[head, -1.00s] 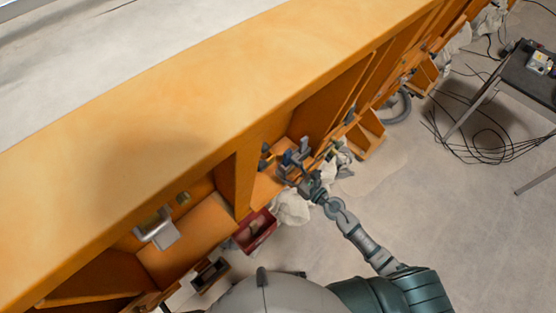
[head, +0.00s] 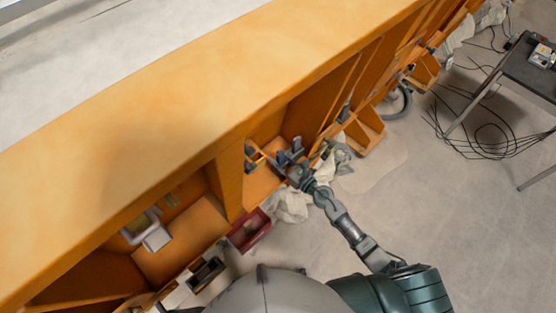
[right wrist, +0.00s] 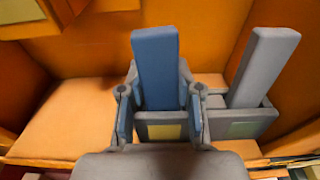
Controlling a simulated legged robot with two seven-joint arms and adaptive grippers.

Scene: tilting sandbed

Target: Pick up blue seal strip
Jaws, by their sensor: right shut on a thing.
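The blue seal strip (right wrist: 157,65) stands upright in a grey holder with a yellow label (right wrist: 160,131) in the right wrist view. My right gripper (right wrist: 160,112) has one finger on each side of the strip, shut on its lower part, just above the holder. In the head view my right gripper (head: 297,171) reaches into an orange compartment, where the strip is too small to make out clearly. A grey strip (right wrist: 264,65) stands in a similar holder just to the right. My left gripper is not in view.
Orange compartment walls (right wrist: 234,38) enclose the holders. In the head view, a dark red bin (head: 249,231) and white cloth (head: 291,205) lie near my right arm. A table (head: 530,70) and loose cables stand at the far right, with open floor between.

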